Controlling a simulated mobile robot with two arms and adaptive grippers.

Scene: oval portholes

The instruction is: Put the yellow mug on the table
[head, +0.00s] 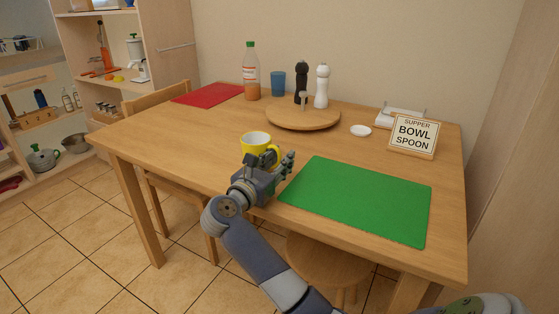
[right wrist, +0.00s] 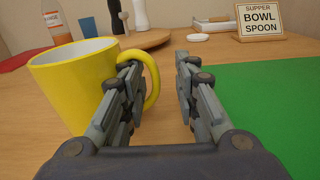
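The yellow mug (head: 256,143) is upright at the near side of the wooden table (head: 190,128), left of the green mat. In the right wrist view the mug (right wrist: 72,82) appears to stand on the table, its handle facing the gripper. My right gripper (head: 290,163) is beside the mug on its handle side. Its fingers (right wrist: 157,66) are apart, with the outer part of the handle between them. The left finger overlaps the handle; whether it passes through the loop is unclear. The mug's base is partly hidden. My left gripper is not in view.
A green mat (head: 362,200) lies to the right and a red mat (head: 208,94) at the far left. A round board (head: 303,118) with two mills, a bottle (head: 250,72), a blue cup (head: 278,84) and a sign (head: 414,134) stand farther back. The table's left middle is clear.

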